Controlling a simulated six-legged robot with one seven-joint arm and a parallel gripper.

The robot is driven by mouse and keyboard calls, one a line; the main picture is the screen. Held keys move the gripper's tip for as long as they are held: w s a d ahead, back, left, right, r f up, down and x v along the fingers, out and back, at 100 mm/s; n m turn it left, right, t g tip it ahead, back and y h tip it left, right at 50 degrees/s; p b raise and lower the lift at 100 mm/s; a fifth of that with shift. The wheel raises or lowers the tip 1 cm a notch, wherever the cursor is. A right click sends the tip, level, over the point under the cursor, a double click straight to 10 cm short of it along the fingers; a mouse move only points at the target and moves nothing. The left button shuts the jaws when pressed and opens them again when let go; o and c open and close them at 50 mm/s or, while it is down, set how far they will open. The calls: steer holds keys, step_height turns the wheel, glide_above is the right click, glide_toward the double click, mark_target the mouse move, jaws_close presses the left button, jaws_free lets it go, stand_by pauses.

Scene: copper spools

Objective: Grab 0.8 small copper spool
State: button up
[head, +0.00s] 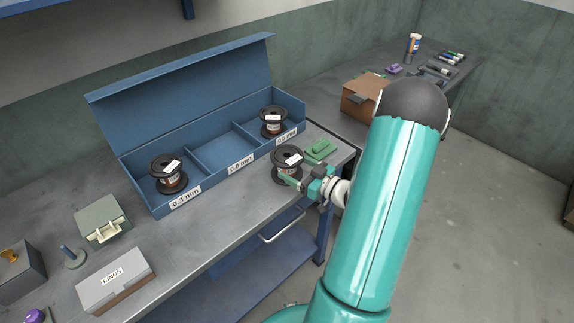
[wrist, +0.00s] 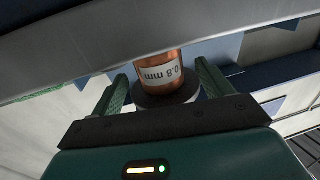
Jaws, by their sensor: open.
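The 0.8 mm small copper spool (head: 287,163) stands upright on the grey workbench, in front of the right end of the blue box. It has dark flanges and copper wire. Its "0.8 mm" label shows in the wrist view, where the spool (wrist: 158,72) is seen close up. My gripper (head: 291,182) is open at the spool's near side in the head view. In the wrist view the green fingers of my gripper (wrist: 163,88) stand to the left and right of the spool. I cannot tell whether either finger touches it.
The blue box (head: 190,188) holds a spool (head: 168,174) in its 0.3 mm compartment and another (head: 272,122) at the right; its middle compartment is empty. A "HINGES" box (head: 115,279) stands front left.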

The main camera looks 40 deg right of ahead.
steer(key=shift+w+a, duration=0.1)
steer(key=shift+w, duration=0.5)
steer(key=c, duration=1.5)
steer(key=shift+c, duration=0.4)
steer(key=shift+r, duration=0.1)
